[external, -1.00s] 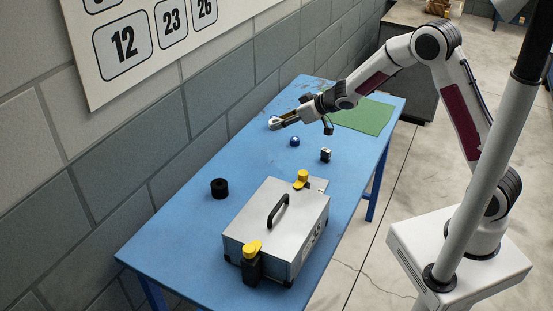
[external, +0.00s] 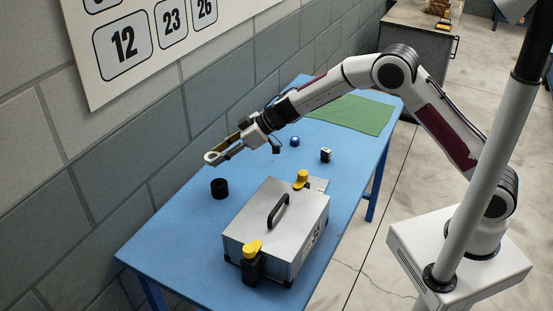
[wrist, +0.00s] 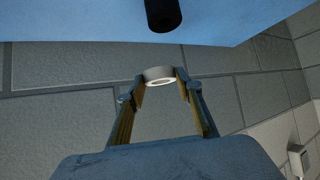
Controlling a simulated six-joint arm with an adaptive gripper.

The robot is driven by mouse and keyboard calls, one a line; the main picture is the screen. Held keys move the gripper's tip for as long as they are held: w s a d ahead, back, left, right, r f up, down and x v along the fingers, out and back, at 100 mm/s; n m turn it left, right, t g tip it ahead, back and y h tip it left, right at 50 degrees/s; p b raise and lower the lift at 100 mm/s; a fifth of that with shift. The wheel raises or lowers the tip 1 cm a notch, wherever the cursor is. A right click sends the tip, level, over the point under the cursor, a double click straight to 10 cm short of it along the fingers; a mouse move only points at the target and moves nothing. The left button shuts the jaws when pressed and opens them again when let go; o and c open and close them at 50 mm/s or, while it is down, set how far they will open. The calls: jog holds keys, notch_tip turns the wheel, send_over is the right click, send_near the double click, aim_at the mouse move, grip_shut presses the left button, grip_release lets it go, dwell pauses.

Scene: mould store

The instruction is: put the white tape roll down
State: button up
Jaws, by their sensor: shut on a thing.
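The white tape roll (external: 212,158) is held at the tip of my gripper (external: 222,153), raised above the back edge of the blue table, close to the wall. In the wrist view the roll (wrist: 160,76) is a pale ring between the two fingertips of my gripper (wrist: 160,84), which are shut on its sides. In that view the grey wall shows behind and below the roll. The blue table (external: 165,245) shows along the top of the wrist view (wrist: 80,20).
A black roll (external: 219,188) stands on the table just below the gripper in the external view. A silver case (external: 255,215) with yellow-topped latches stands at the front. A blue ball (external: 295,141), a small black-and-white cube (external: 326,155) and a green mat (external: 352,114) lie farther back.

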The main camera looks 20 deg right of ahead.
jog(key=s+a+f+n+g, duration=0.1)
jog(key=s+a+n+g, duration=0.4)
jog(key=s+a, duration=0.8)
jog(key=shift+s+a+f+n, duration=0.3)
jog(key=shift+s+n, duration=0.1)
jog(key=shift+s, duration=0.9)
jog(key=shift+s, duration=0.1)
jog(key=shift+f, duration=3.1)
jog(key=shift+f, duration=1.9)
jog(key=shift+f, duration=0.1)
